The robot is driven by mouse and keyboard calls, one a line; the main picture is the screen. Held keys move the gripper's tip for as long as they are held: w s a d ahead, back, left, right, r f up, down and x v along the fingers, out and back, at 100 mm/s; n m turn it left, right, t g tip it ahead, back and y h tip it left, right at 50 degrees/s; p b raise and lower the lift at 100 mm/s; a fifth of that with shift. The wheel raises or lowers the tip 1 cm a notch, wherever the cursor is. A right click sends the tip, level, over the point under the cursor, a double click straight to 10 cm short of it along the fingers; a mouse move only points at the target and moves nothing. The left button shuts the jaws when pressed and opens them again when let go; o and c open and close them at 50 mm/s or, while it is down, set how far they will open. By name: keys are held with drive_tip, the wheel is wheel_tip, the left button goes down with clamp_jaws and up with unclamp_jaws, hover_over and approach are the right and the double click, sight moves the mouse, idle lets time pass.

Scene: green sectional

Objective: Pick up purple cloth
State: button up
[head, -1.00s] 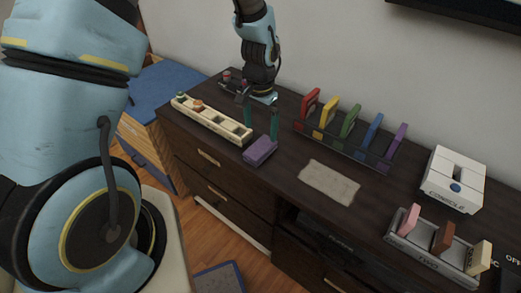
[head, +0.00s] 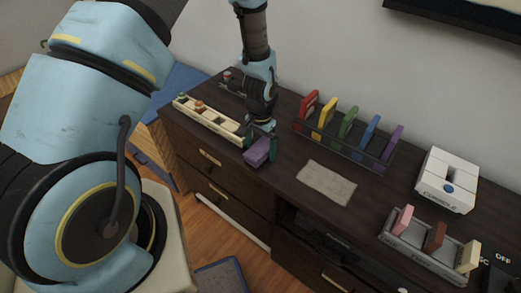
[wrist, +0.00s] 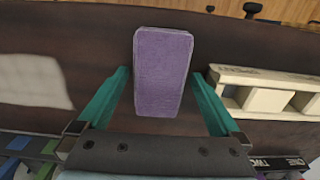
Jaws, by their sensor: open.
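The purple cloth (head: 257,152) is a folded, block-like bundle lying on the dark cabinet top near its front edge. It also shows in the wrist view (wrist: 162,72), lying between the two teal fingers. My gripper (head: 261,144) is low over the cloth, pointing down, with a finger on either side of it. In the wrist view my gripper (wrist: 160,85) is open, with a visible gap between each finger and the cloth. Part of the cloth is hidden behind the gripper in the head view.
A cream tray with compartments (head: 209,122) stands close to the left of the cloth. A beige cloth (head: 327,183) lies flat to its right. A rack of coloured upright pieces (head: 345,146) stands behind, and a white console box (head: 447,181) stands farther right.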

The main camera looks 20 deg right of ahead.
sight(260, 148)
drive_tip(key=shift+c, duration=0.4)
drive_tip(key=c, duration=1.1)
drive_tip(key=shift+r, duration=0.1)
wheel_tip(260, 148, up, 10)
drive_tip(key=b, duration=0.2)
drive_tip(key=shift+b, duration=0.4)
